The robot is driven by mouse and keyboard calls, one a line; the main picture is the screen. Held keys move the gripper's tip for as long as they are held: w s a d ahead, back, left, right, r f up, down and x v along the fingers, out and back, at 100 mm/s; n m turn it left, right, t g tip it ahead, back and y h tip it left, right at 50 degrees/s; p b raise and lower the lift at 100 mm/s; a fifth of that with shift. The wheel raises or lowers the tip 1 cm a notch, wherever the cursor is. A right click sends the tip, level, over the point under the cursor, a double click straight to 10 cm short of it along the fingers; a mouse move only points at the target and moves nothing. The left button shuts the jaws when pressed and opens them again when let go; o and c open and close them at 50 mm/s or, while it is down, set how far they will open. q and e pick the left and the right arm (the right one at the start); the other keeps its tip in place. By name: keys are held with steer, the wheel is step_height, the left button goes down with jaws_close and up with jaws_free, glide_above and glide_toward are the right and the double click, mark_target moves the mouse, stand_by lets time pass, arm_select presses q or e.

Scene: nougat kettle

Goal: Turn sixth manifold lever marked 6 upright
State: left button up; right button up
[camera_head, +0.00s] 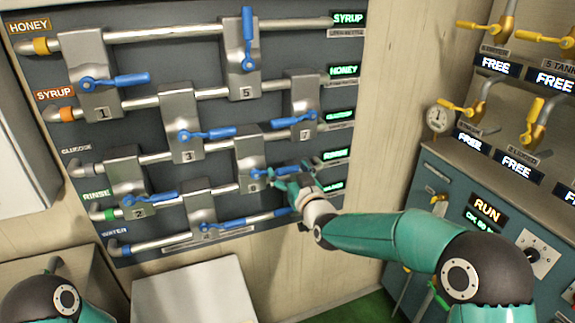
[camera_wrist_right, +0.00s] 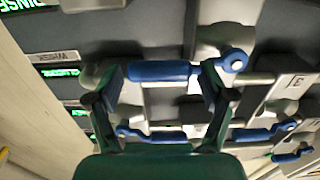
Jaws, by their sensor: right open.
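The grey panel (camera_head: 75,190) carries pipes and several blue levers on numbered grey plates. Lever 6 (camera_head: 262,173) sits on the plate marked 6, low and right of the middle. Its blue handle lies near level, pointing right, its end partly hidden by my right gripper (camera_head: 292,181). In the wrist view, my right gripper (camera_wrist_right: 162,85) is open, with a blue handle (camera_wrist_right: 165,72) lying across between its fingertips; its round pivot (camera_wrist_right: 236,60) is beyond one finger. I cannot tell whether the fingers touch it. My left gripper is out of view.
Lever 7 (camera_head: 310,118) is just above my right gripper, lever 4 (camera_head: 228,225) below left, and lever 3 (camera_head: 207,134) upper left. Lever 5 (camera_head: 247,38) stands upright. A teal cabinet (camera_head: 455,195) with yellow-handled valves is at right. A white box (camera_head: 190,295) stands below the panel.

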steer(key=shift+w+a, duration=0.1)
steer(key=shift+w, duration=0.35)
jaws_close()
stand_by(0.3)
